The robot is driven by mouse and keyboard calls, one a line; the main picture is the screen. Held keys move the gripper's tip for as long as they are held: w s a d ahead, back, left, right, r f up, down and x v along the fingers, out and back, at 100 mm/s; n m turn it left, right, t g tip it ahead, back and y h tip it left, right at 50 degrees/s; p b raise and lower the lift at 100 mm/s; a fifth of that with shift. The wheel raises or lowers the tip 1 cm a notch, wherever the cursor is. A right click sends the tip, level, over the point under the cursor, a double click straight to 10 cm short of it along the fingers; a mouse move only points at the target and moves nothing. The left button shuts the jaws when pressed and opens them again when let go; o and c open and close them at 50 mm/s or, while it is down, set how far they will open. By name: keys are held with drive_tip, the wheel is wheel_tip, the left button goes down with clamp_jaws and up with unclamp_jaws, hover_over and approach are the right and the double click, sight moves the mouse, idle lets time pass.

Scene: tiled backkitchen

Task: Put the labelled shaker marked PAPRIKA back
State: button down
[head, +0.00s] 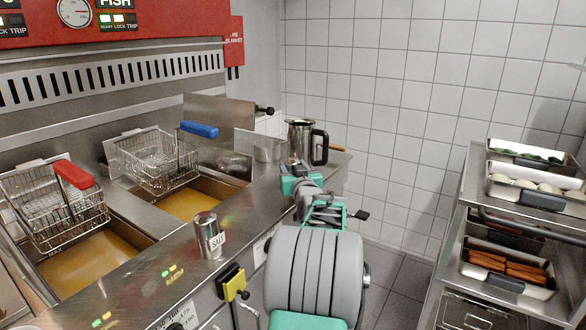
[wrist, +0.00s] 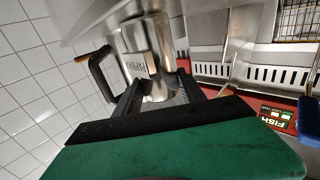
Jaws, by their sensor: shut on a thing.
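My gripper (wrist: 158,95) is shut on a shiny metal shaker (wrist: 158,62) in the wrist view. The shaker's small label (wrist: 139,66) is turned and hard to read; it looks like PAPRIKA. In the head view my gripper (head: 300,182) is at the back end of the steel counter, in front of the metal jug (head: 299,137). My arm hides the held shaker there. Another metal shaker (head: 208,238), labelled SALT, stands on the counter nearer to me.
The jug's black handle (wrist: 99,75) is close to the held shaker in the wrist view. Fryer baskets (head: 155,158) hang over oil at left. A rack with food trays (head: 505,266) stands at right.

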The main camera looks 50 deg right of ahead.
drive_tip(key=shift+f, duration=0.15)
drive_tip(key=c, duration=0.7)
unclamp_jaws()
drive_tip(key=shift+r, duration=0.3)
drive_tip(key=v, duration=1.2)
drive_tip(key=shift+f+b, duration=0.15)
drive_tip(key=shift+b, duration=0.15)
